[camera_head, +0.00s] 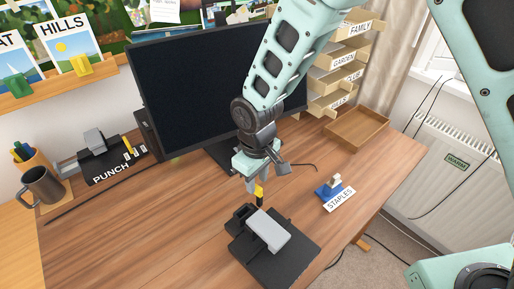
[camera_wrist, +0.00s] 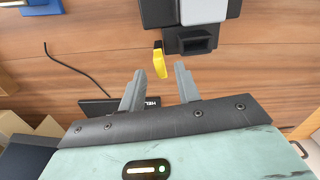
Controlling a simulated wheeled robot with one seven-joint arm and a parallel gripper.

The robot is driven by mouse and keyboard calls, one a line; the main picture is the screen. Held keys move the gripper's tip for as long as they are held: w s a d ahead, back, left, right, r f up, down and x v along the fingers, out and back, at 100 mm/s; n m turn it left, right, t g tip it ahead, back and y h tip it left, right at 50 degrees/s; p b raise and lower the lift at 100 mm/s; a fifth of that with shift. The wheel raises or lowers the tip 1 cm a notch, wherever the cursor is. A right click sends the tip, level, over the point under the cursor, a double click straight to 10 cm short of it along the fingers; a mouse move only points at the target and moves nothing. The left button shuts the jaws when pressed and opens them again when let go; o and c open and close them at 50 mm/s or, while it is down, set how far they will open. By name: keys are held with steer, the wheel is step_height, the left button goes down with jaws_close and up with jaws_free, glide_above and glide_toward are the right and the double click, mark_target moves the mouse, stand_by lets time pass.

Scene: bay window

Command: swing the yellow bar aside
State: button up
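The yellow bar (camera_head: 259,193) sticks out from a black device with a grey top (camera_head: 270,230) on a black base (camera_head: 262,268) on the desk. In the wrist view the bar (camera_wrist: 160,62) is short and angled, next to the black body (camera_wrist: 190,38). My gripper (camera_head: 255,190) points down at the device's far end. The wrist view shows my gripper (camera_wrist: 160,70) open, its two grey fingers apart, with the bar's free end at the gap between them. No contact shows, and I cannot tell the exact depth between bar and fingers.
A monitor (camera_head: 190,85) stands behind my arm. A block labelled STAPLES (camera_head: 338,198) sits to the right, with an open wooden tray (camera_head: 357,130) beyond it. A PUNCH device (camera_head: 100,160) and a mug (camera_head: 42,187) are at left. The desk left of the device is clear.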

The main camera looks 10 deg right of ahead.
mark_target(257, 186)
step_height(257, 186, up, 15)
steer(key=b, duration=0.1)
stand_by(0.5)
steer(key=s+d, duration=0.5)
steer(key=s, duration=0.4)
steer(key=s+d+m, duration=0.1)
steer(key=s+d, duration=0.4)
steer(key=s, duration=0.5)
steer(key=shift+r+y, duration=0.3)
steer(key=shift+r, duration=0.1)
stand_by(2.7)
